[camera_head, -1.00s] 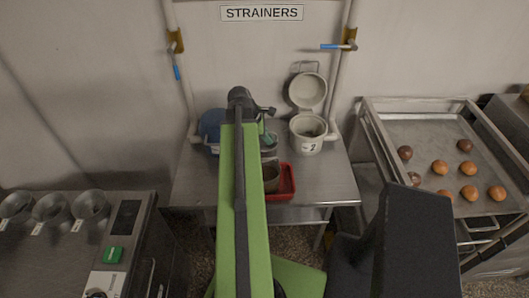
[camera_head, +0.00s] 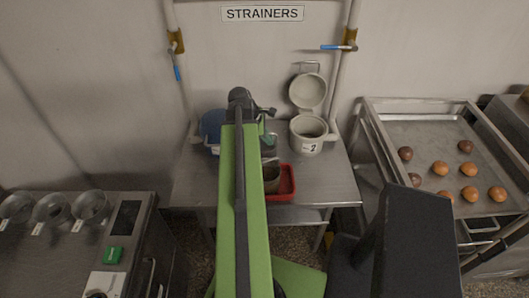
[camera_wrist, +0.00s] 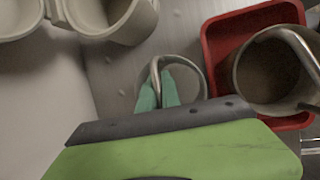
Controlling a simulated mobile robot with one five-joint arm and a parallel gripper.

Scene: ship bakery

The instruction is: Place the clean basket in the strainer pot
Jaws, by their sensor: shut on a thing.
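My gripper (camera_wrist: 158,92), with teal fingertips, is shut on the handle of a metal basket (camera_wrist: 190,62) in the wrist view. In the head view my arm partly hides the gripper and this basket. A cream strainer pot (camera_head: 298,141) labelled 2 stands to the right of the gripper, its round lid (camera_head: 307,92) tipped open against the wall. The pot also shows at the upper left of the wrist view (camera_wrist: 129,27), apart from the held basket. Another basket (camera_head: 270,177), brownish inside, sits in a red tray (camera_head: 291,184); it also shows in the wrist view (camera_wrist: 265,75).
A blue pot (camera_head: 209,126) stands left of my arm, partly hidden. Pipes with blue-handled valves (camera_head: 338,46) flank the steel table (camera_head: 335,180). A rack tray of buns (camera_head: 420,130) stands right, and a counter with metal cups (camera_head: 90,206) left.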

